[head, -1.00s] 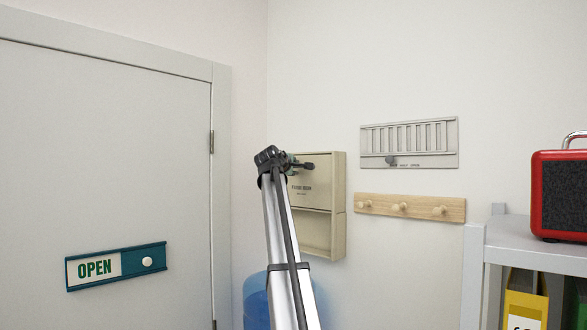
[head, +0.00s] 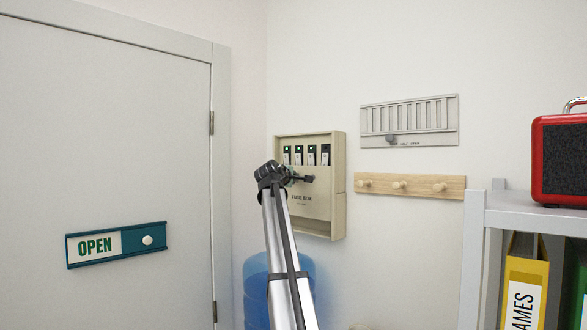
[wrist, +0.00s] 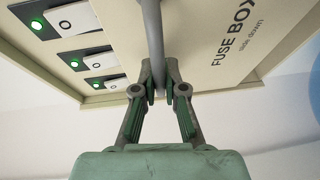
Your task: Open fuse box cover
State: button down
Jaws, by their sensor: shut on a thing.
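The beige fuse box (head: 341,165) hangs on the wall in the middle of the head view. Its cover (head: 318,208) sits over the lower part, and a row of switches (head: 311,156) shows above it. My gripper (head: 296,179) is at the cover's upper part in front of the box. In the wrist view my gripper (wrist: 166,92) is shut on the grey handle (wrist: 152,35) of the cover, which bears the words FUSE BOX (wrist: 238,35). Several white switches with lit green lamps (wrist: 75,63) show beside the cover's edge.
A wooden peg rail (head: 420,186) and a grey vent panel (head: 430,115) are on the wall right of the box. A blue water bottle (head: 256,290) stands below it. A door with an OPEN sign (head: 95,244) is at left, a shelf (head: 525,217) at right.

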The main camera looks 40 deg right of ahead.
aim_at(297, 189)
notch_tip(297, 189, down, 4)
jog(key=shift+f+b, duration=0.15)
jog(key=shift+b, duration=0.35)
jog(key=c, duration=1.2)
grip_release()
jog(key=v, duration=1.2)
